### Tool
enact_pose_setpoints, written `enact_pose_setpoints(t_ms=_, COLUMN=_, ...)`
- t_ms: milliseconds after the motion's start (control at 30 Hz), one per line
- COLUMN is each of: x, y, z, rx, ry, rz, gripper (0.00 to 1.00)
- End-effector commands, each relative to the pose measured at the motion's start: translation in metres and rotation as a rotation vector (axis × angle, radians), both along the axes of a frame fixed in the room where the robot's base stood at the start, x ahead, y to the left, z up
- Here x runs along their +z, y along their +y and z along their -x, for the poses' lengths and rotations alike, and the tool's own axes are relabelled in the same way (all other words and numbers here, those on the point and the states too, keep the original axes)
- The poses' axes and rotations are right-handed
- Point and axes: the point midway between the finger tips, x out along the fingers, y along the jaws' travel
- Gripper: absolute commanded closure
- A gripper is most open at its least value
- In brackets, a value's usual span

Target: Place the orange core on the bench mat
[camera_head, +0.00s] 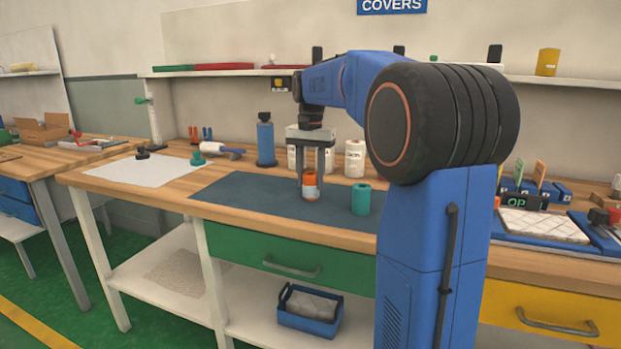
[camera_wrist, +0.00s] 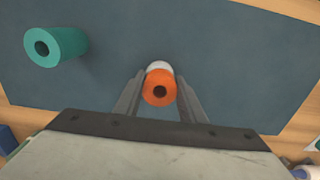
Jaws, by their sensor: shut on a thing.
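The orange core (camera_head: 311,186) is upright between the fingers of my gripper (camera_head: 312,180), which is shut on it. I cannot tell whether the core's base touches the mat. The mat fills most of the wrist view (camera_wrist: 110,70).
A teal core (camera_head: 361,199) stands on the mat to the right; it also shows in the wrist view (camera_wrist: 55,46). White rolls (camera_head: 355,159) and a blue bottle (camera_head: 265,140) stand behind. A white sheet (camera_head: 145,170) lies at left. The mat's left part is clear.

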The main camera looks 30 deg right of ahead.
Motion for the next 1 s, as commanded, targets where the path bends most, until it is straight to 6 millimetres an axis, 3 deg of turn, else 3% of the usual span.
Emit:
enact_pose_setpoints(t_ms=33, x=-0.001, y=0.000, z=0.000, rx=0.000, ry=0.000, rz=0.000, gripper=0.89)
enact_pose_setpoints(t_ms=67, x=-0.001, y=0.000, z=0.000, rx=0.000, ry=0.000, rz=0.000, gripper=0.56)
enact_pose_setpoints(t_ms=100, x=-0.001, y=0.000, z=0.000, rx=0.000, ry=0.000, rz=0.000, gripper=0.47)
enact_pose_setpoints(t_ms=133, x=-0.001, y=0.000, z=0.000, rx=0.000, ry=0.000, rz=0.000, gripper=0.45)
enact_pose_setpoints(t_ms=567, x=0.009, y=0.000, z=0.000, rx=0.000, ry=-0.001, rz=0.000, gripper=0.45)
enact_pose_setpoints(t_ms=1000, x=0.087, y=0.000, z=-0.001, rx=0.000, ry=-0.001, rz=0.000, gripper=0.45)
